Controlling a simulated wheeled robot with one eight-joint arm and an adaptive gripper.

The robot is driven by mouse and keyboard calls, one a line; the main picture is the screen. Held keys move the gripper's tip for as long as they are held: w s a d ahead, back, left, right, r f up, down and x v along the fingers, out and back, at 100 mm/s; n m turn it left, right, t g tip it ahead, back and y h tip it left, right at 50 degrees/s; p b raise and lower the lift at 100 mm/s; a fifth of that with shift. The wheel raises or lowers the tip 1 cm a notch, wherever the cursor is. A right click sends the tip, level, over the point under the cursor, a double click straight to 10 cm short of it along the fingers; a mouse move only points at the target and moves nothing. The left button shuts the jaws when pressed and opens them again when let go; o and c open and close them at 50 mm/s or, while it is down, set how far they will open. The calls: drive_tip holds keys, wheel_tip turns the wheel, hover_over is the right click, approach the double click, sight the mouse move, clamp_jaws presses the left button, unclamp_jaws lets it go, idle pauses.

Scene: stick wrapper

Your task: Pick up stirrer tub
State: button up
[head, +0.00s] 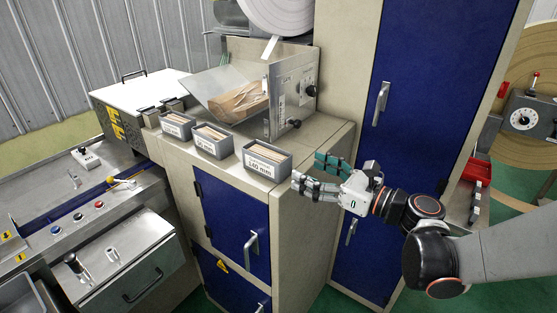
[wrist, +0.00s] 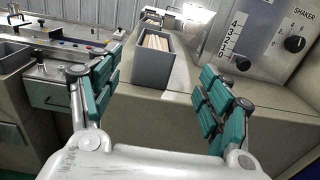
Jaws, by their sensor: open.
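Three small grey tubs of wooden stirrers stand in a row on the beige cabinet top. The nearest stirrer tub (head: 261,167), labelled 140 mm, sits near the front right corner. Behind it to the left are a middle tub (head: 211,148) and a far tub (head: 175,130). My gripper (head: 306,170) is open and empty, just right of the nearest tub, its teal-padded fingers pointing toward it. In the wrist view a grey tub (wrist: 139,70) shows upright ahead, between the spread fingers and apart from them.
A feeder machine with a clear cover (head: 215,85) and knobs stands behind the tubs. The shaker panel (wrist: 270,45) rises at the right in the wrist view. A tall blue-doored cabinet (head: 415,80) stands behind my arm. A control desk (head: 100,205) lies to the left.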

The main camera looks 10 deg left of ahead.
sight(288, 162)
drive_tip(key=b+x, duration=0.1)
drive_tip(key=x, duration=0.7)
drive_tip(key=shift+a, duration=0.1)
drive_tip(key=x, duration=0.1)
drive_tip(key=b+x, duration=0.1)
drive_tip(key=x, duration=0.3)
drive_tip(key=shift+s+a+f+b, duration=0.2)
drive_tip(key=shift+s+f+b, duration=0.05)
drive_tip(key=shift+f+b, duration=0.15)
drive_tip(key=shift+r, duration=0.1)
drive_tip(key=c, duration=1.2)
